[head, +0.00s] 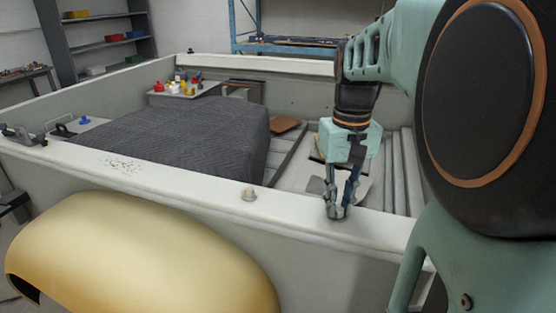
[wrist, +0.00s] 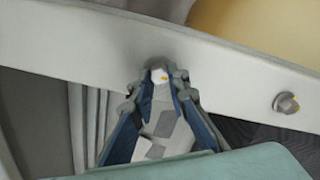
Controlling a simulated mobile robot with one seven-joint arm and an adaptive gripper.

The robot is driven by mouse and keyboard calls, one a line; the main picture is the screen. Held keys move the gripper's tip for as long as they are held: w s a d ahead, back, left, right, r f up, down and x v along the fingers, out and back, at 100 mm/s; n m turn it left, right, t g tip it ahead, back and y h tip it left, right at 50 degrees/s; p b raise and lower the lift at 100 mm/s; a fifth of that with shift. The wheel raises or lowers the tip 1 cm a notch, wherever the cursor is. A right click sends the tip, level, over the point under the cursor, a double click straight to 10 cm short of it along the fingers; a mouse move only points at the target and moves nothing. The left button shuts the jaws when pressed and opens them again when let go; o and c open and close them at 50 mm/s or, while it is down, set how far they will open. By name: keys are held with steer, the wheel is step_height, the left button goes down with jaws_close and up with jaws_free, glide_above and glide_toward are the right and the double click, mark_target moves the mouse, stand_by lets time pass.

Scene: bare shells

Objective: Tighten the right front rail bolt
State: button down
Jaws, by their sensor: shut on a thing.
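My gripper (head: 338,212) points down at the near rail (head: 190,180) of the grey shell, towards its right end. In the head view the fingers mostly hide this bolt. A second bolt (head: 248,193) stands on the same rail to the left, clear of my gripper. It also shows in the wrist view (wrist: 286,103), at the right, with a yellow mark on its head.
A dark quilted blanket (head: 190,135) covers a block inside the shell. A small tray with coloured items (head: 180,88) stands behind it. A yellow curved panel (head: 140,255) lies in front of the rail. Clamps (head: 60,127) sit at the left corner.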

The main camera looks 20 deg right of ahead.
mark_target(339, 207)
steer(key=m+p, duration=0.1)
steer(key=m, duration=0.5)
steer(key=shift+d+m, duration=0.1)
steer(key=shift+m, duration=0.2)
stand_by(0.4)
steer(key=c, duration=1.8)
jaws_free()
steer(key=shift+c, duration=0.2)
step_height(339, 207, up, 12)
